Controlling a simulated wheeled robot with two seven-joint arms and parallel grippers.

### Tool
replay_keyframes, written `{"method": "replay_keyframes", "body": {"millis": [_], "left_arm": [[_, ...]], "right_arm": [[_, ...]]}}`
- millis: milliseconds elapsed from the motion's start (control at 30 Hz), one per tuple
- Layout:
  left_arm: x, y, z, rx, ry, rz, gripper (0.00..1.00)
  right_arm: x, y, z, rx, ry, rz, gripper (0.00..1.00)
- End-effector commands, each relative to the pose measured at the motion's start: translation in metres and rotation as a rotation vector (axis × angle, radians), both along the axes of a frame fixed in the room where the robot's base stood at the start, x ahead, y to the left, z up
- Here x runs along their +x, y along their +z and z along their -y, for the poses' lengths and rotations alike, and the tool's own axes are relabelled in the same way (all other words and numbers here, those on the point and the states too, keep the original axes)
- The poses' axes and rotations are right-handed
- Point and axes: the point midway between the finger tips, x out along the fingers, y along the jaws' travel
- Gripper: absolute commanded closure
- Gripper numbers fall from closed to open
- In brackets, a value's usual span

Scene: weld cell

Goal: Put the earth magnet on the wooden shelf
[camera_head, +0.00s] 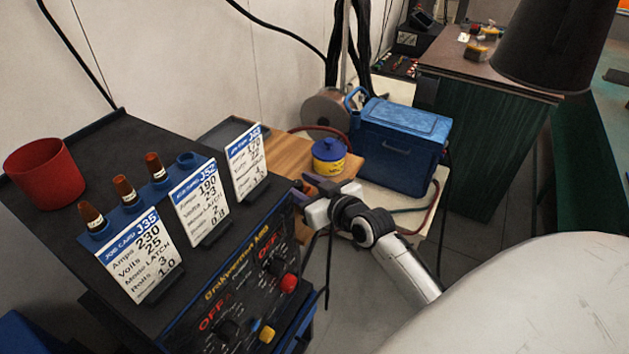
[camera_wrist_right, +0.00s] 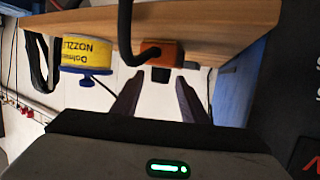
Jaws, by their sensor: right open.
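The wooden shelf (camera_head: 284,152) is a light brown board beyond the welder; its edge crosses the top of the right wrist view (camera_wrist_right: 225,18), which is upside down. An orange block with a black stub and a black cable, apparently the earth magnet (camera_wrist_right: 170,52), appears to rest on the shelf. In the head view my right gripper (camera_head: 303,190) is at the shelf's near side and largely hides the block. In the wrist view my right gripper (camera_wrist_right: 157,88) is open, its fingertips pointing at the block with a small gap. My left gripper is not in view.
A yellow tub with a blue lid (camera_head: 328,157) stands on the shelf beside the block. A blue cooler-like box (camera_head: 400,145) is to its right. Job cards (camera_head: 247,165), brown-tipped items and a red cup (camera_head: 43,172) stand on the dark welder top. Cables hang behind.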

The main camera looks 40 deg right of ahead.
Motion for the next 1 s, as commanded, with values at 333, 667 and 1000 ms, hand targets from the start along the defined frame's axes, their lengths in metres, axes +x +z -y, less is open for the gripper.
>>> {"method": "replay_keyframes", "body": {"millis": [333, 667, 1000], "left_arm": [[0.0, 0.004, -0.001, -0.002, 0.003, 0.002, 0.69], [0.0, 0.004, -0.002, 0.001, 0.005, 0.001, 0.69], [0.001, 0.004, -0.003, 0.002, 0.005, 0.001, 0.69]], "right_arm": [[-0.071, 0.022, -0.001, -0.003, 0.001, -0.002, 0.6], [-0.107, 0.014, -0.012, 0.003, 0.012, -0.036, 0.6], [-0.223, -0.155, -0.136, 0.026, 0.176, -0.406, 0.6]]}}
